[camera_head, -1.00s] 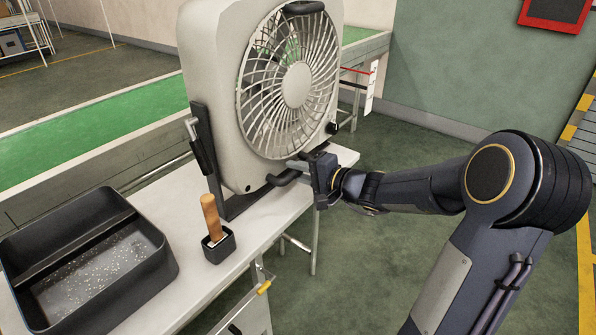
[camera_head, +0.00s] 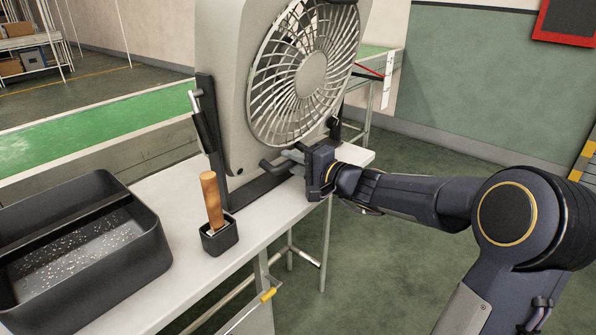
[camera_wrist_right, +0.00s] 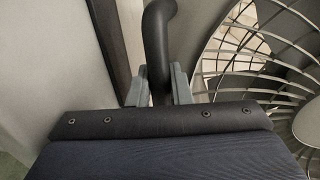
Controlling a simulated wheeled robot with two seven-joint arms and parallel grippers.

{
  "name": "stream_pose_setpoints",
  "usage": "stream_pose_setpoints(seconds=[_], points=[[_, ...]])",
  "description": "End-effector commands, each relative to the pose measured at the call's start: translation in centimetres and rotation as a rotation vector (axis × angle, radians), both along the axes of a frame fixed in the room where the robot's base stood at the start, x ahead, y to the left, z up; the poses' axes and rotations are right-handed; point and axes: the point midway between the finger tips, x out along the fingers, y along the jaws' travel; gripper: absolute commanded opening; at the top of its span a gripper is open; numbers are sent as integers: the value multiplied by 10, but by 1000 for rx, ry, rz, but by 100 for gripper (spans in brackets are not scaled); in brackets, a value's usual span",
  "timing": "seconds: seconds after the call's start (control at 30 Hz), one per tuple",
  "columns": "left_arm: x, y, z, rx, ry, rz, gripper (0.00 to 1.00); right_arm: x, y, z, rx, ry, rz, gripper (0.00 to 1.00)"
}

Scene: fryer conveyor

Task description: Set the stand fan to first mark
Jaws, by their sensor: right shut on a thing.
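The stand fan (camera_head: 226,70) is a pale grey box with a round wire grille (camera_head: 308,72). It stands tilted in a dark frame (camera_head: 213,150) on the white table. A black curved bar (camera_head: 268,166) sits at its lower front edge; it also shows in the wrist view (camera_wrist_right: 158,40). My right gripper (camera_head: 297,158) is at this bar, and in the wrist view its grey fingers (camera_wrist_right: 158,88) are shut on it from both sides. A dark knob (camera_head: 333,127) shows at the fan's right side. No setting marks are readable. My left gripper is not in view.
A black divided tray (camera_head: 150,238) sits on the white table (camera_head: 185,275) at the left. A wooden-handled tool (camera_head: 211,195) stands in a small black holder (camera_head: 219,237) near the front edge. A green conveyor (camera_head: 90,137) runs behind. Floor right of the table is clear.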

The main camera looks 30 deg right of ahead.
Motion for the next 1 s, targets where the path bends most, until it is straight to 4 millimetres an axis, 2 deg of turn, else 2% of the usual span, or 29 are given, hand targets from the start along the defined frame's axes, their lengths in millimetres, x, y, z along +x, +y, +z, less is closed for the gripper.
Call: stream_pose_setpoints(seconds=[0.2, 0.23, 0.37, 0.67, 0.77, 1.0], points=[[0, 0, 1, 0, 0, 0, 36, 0, 0, -1, 0, 4, -1, 0], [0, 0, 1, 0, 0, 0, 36, 0, 0, -1, 0, 4, -1, 21], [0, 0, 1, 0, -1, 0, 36, 0, 0, -1, 0, 4, 0, 37], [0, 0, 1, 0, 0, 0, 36, -2, -1, 0, 0, 2, -1, 37], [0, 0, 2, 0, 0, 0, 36, -11, -5, 1, -1, 2, -2, 37], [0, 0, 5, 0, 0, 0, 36, -50, -21, 4, 0, 2, -3, 37]])
